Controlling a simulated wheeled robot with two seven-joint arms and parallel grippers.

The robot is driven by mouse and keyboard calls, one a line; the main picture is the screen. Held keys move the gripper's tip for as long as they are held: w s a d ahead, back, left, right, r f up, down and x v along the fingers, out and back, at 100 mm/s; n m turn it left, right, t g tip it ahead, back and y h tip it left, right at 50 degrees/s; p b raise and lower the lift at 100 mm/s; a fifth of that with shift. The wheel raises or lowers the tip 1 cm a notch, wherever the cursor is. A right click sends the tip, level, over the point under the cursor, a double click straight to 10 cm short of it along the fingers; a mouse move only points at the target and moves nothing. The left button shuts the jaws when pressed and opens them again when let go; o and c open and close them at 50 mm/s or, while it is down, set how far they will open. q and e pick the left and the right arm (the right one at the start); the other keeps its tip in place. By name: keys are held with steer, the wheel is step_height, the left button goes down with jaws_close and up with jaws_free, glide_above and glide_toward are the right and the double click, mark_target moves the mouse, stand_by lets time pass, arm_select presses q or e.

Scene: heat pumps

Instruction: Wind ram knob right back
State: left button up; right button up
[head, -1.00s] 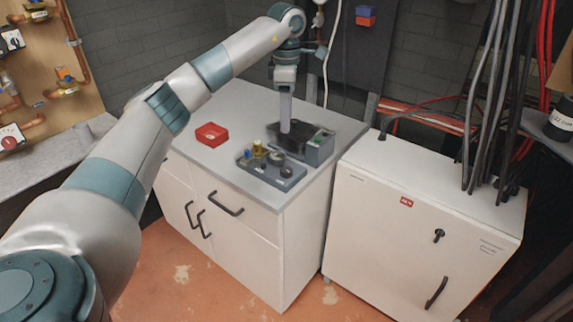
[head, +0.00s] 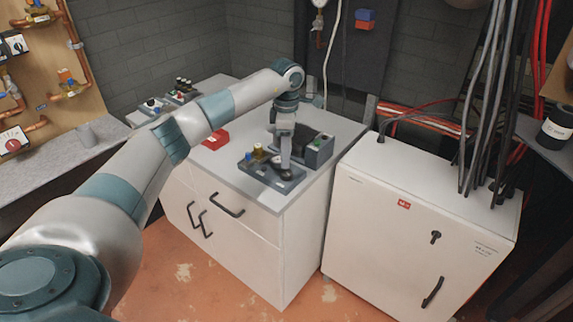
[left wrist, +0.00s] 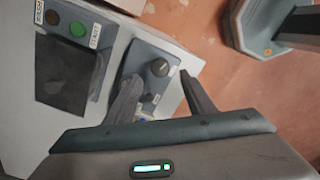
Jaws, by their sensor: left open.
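A small blue-grey unit (head: 254,172) sits at the front of the white cabinet's top. It bears a dark round knob (left wrist: 159,67), which also shows at the unit's right end in the head view (head: 286,174). A small white label beside the knob is too blurred to read, so I cannot confirm it is the ram knob. My left gripper (head: 284,166) points down just over this end of the unit. In the left wrist view its open fingers (left wrist: 160,80) stand to either side of the knob's line; I cannot tell whether they touch it. My right gripper is not in view.
A dark box with green button (left wrist: 78,29) stands close behind the unit. A red tray (head: 215,140) is to its left, partly behind my arm. A white cabinet (head: 410,235) with cables stands to the right.

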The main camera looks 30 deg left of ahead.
mark_target(286, 172)
arm_select(q)
step_height(286, 172, down, 7)
steer(key=shift+r+p, duration=0.2)
steer(key=shift+p, duration=0.7)
steer(key=c, duration=1.1)
